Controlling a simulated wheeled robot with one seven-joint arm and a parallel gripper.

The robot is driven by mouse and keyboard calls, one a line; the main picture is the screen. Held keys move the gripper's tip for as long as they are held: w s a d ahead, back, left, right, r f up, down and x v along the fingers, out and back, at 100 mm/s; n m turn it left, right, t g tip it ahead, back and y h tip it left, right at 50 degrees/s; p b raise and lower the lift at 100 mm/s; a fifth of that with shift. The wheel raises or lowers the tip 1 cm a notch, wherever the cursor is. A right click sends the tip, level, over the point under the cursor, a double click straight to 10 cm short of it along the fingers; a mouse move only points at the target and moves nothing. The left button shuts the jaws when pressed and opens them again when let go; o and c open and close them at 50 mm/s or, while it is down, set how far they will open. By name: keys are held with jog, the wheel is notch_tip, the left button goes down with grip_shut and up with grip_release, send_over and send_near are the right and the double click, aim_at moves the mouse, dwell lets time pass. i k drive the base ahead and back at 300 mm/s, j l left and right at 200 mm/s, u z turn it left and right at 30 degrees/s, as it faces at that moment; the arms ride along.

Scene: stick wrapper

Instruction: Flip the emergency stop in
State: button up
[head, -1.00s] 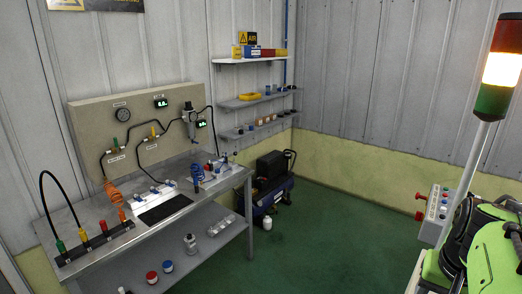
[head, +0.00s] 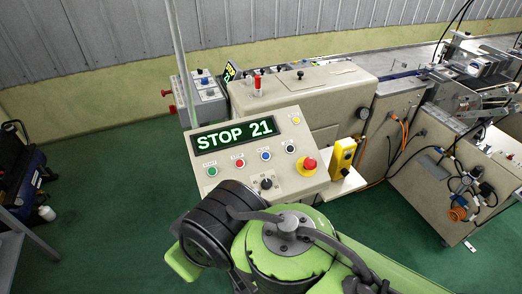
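The tilted beige control panel (head: 235,185) stands in the middle of the head view, just behind my green and black arm. A red mushroom-shaped emergency stop (head: 309,164) on a yellow ring sits at the panel's right side. Whether it is pressed in or out cannot be told. The display (head: 235,134) reads "STOP 21" in green. Green, red, blue and black buttons and a black rotary knob (head: 266,183) are below it. My arm hides part of the panel's lower edge. My gripper's fingers are not visible.
A grey button box (head: 204,97) with red side knobs stands behind the panel at left. A yellow box (head: 343,157) sits on a shelf right of the panel. Beige machines with cables fill the right. Green floor (head: 110,180) is free at left.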

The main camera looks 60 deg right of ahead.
aim_at(309, 162)
jog(key=z, duration=1.6)
